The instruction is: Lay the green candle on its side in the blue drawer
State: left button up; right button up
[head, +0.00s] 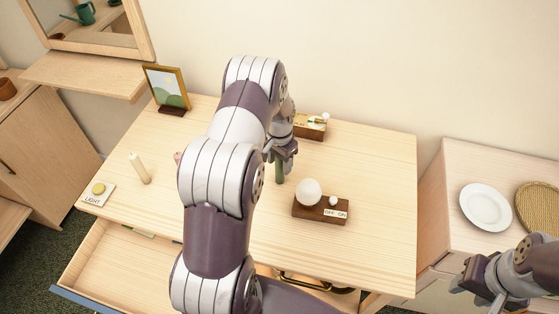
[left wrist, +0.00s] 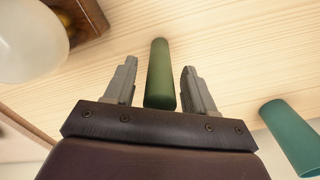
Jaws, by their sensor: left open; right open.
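The green candle (head: 280,171) stands upright on the wooden table, partly hidden by my left gripper in the head view. In the left wrist view the candle (left wrist: 160,75) lies between the two fingers, with gaps on both sides. My left gripper (head: 281,154) is open around the candle's upper part; the wrist view shows its spread fingers (left wrist: 158,85). The blue drawer (head: 112,262) is pulled out at the table's front left, its front edge blue; my left arm hides its right part. My right gripper (head: 478,284) is open and empty at lower right.
A wooden block with a white ball and OFF/ON label (head: 320,209) stands right of the candle. A teal object (left wrist: 290,137) shows in the wrist view.

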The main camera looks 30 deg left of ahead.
pick_arm(q)
notch_tip(320, 180, up, 12)
jog(key=b, duration=0.2)
jog(key=shift+d+f+b, duration=0.1)
jog(key=shift+b, duration=0.3)
jog(key=s+d+r+n+t, duration=0.1)
jog(key=s+d+r, duration=0.1)
jog(key=s+d, duration=1.3)
jog(key=shift+s+d+r+n, duration=0.15)
jog(key=shift+s+r+n, duration=0.2)
jog(key=shift+s, duration=0.7)
jog(key=shift+o, duration=0.3)
